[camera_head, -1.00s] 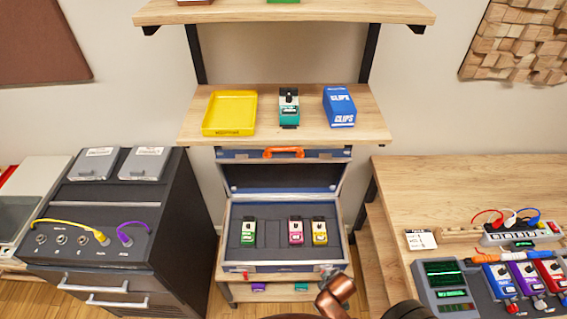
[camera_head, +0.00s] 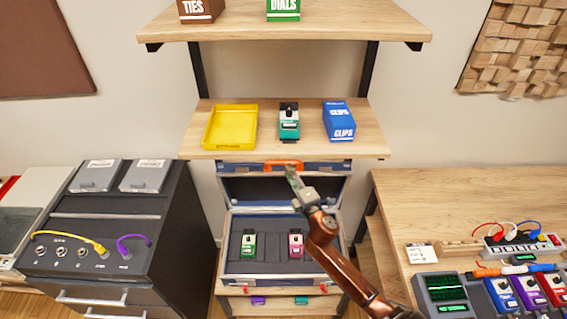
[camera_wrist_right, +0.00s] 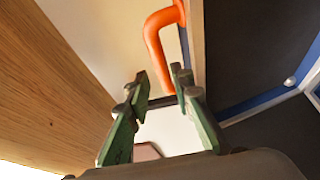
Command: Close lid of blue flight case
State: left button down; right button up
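The blue flight case (camera_head: 235,267) stands open on a low shelf, its lid (camera_head: 240,188) raised at the back. An orange handle (camera_head: 284,164) sits on the lid's top edge; it shows large in the right wrist view (camera_wrist_right: 158,45). My right gripper (camera_head: 291,172) is in front of the raised lid, just below the handle in the picture. In the right wrist view its green fingers (camera_wrist_right: 160,88) are apart with nothing between them, and the handle lies beyond their tips. My left gripper is out of view.
A wooden shelf (camera_head: 360,145) overhangs the lid, holding a yellow tray (camera_head: 231,128), a teal pedal (camera_head: 289,121) and a blue box (camera_head: 339,120). Green (camera_head: 249,246) and pink (camera_head: 295,244) pedals sit inside the case. A dark cabinet (camera_head: 178,210) is left, a desk (camera_head: 450,200) right.

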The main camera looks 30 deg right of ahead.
aim_at(283, 162)
jog(key=w, duration=0.4)
jog(key=w+d, duration=0.1)
jog(key=w, duration=0.1)
jog(key=shift+w+b, duration=0.25)
jog(key=shift+b, duration=0.05)
jog(key=shift+c, duration=0.4)
grip_shut()
